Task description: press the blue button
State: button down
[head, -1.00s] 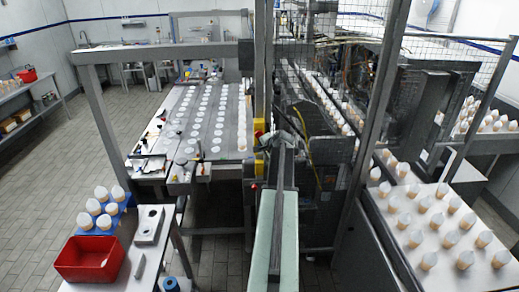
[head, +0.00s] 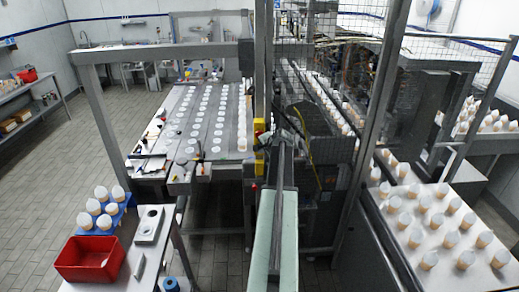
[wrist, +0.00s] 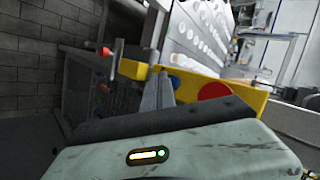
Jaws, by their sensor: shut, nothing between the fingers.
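A yellow button panel (wrist: 235,97) crosses the middle of the wrist view. A blue button (wrist: 175,83) shows on it just right of my fingers and is partly hidden by them. A larger red button (wrist: 215,91) sits to its right. My gripper (wrist: 160,78) is shut and empty, its grey fingers in front of the panel beside the blue button. I cannot tell whether they touch. In the head view, the yellow panel (head: 259,158) is on the central post, left of my arm's far end; the blue button cannot be made out there.
A metal post (head: 263,70) and mesh guarding stand close to the panel. A table with rows of white discs (head: 210,115) is to the left. A table of cones (head: 435,215) is at right. A red bin (head: 90,258) stands at lower left.

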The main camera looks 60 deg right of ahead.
jog(key=shift+w+d, duration=0.25)
jog(key=shift+d, duration=0.15)
dwell(0.6)
dwell(0.3)
jog(key=shift+s+a, duration=0.5)
jog(key=shift+a, duration=0.25)
jog(key=s+a, duration=0.1)
jog(key=a, duration=0.1)
jog(key=s+a, duration=0.2)
dwell(0.9)
